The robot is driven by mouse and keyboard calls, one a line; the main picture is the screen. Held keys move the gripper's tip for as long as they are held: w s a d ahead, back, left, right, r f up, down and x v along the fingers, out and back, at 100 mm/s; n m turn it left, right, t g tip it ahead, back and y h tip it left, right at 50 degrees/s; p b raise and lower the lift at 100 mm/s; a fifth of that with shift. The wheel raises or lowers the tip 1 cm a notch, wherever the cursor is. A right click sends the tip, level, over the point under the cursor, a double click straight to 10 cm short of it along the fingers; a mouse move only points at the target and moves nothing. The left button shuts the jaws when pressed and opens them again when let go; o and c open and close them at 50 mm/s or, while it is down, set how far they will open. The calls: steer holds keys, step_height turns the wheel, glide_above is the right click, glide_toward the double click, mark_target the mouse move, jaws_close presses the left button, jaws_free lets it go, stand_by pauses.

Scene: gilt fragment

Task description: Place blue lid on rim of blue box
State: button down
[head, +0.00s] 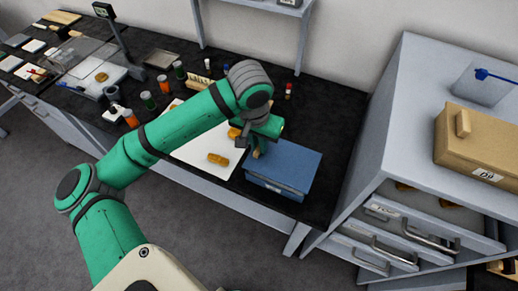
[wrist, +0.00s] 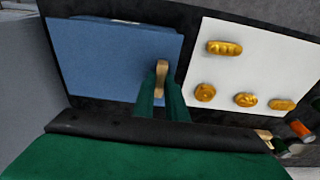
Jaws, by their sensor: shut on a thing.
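The blue box (head: 272,187), with a white label on its front, stands at the right part of the black bench. The flat blue lid (head: 295,160) lies over its top, and I cannot tell whether it touches the rim all round. My gripper (head: 257,148) points down at the lid's left side. In the wrist view, my gripper (wrist: 161,88) is shut on the tan handle (wrist: 162,74) of the blue lid (wrist: 105,60). A thin blue strip shows past the lid's far edge there. The box's inside is hidden.
A white sheet (head: 200,150) with several gold fragments (head: 218,159) lies left of the box. A grey cabinet (head: 385,120) rises close on the right, with a tan box (head: 480,145) on top and open drawers (head: 420,225) below.

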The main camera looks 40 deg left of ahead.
steer(key=shift+f, duration=1.55)
steer(key=shift+f, duration=0.1)
steer(key=c, duration=1.8)
jaws_free()
steer(key=shift+w, duration=0.1)
steer(key=shift+o, duration=0.2)
steer(key=shift+d, duration=0.1)
steer(key=shift+r, duration=0.35)
step_height(320, 180, up, 11)
steer(key=s, duration=0.2)
steer(key=shift+r, duration=0.2)
steer(key=shift+d, duration=0.15)
